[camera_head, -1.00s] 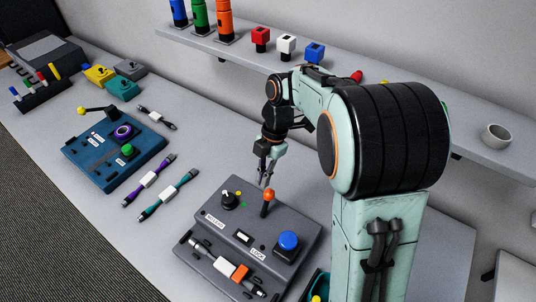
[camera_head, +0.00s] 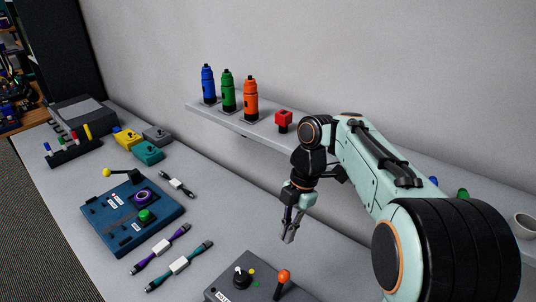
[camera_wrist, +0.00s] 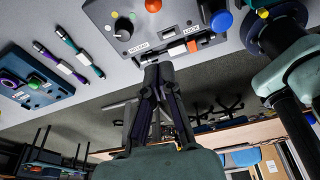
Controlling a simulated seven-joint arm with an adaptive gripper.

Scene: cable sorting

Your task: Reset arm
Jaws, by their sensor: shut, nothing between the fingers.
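My gripper (camera_head: 290,232) is shut and empty. In the head view it hangs in the air, pointing down, beyond the dark grey control box (camera_head: 245,280) with the orange-tipped lever. My arm reaches across the right half of the head view and hides part of the wall shelf.
A blue panel (camera_head: 135,215) with a yellow-tipped lever stands left. Purple (camera_head: 160,248) and teal (camera_head: 180,266) cables and a black cable (camera_head: 178,184) lie on the table.

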